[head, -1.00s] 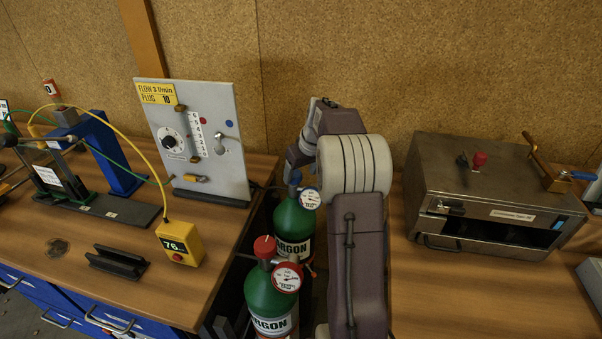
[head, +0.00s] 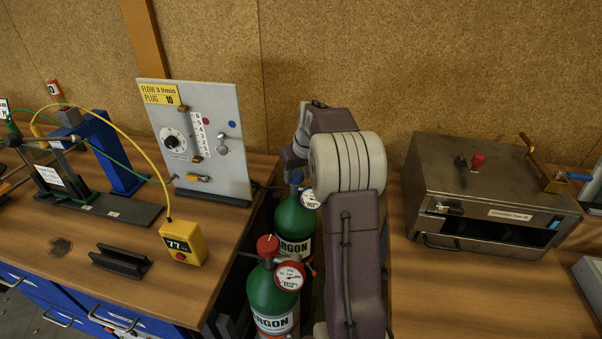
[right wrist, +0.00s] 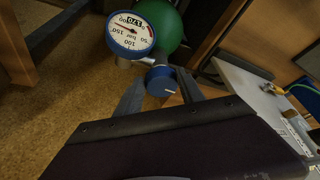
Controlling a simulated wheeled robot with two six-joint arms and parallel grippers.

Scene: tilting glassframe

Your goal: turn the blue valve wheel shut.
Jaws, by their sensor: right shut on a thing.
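The blue valve wheel (right wrist: 161,81) is a small round knob with a pale mark, on the rear green argon cylinder. In the right wrist view it sits between the two fingers of my right gripper (right wrist: 160,92), which is shut on it. In the head view only a bit of the blue wheel (head: 296,178) shows atop the rear cylinder (head: 291,225). My right arm hides much of that cylinder, and the fingers are hard to make out there. A blue-rimmed gauge (right wrist: 131,32) sits beside the wheel. My left gripper is not in view.
A front argon cylinder (head: 270,294) with a red wheel (head: 268,246) and red gauge (head: 289,276) stands close by. A flow panel (head: 203,145) and yellow meter (head: 184,243) reading 77 are on the left bench. A metal oven (head: 480,190) stands at right.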

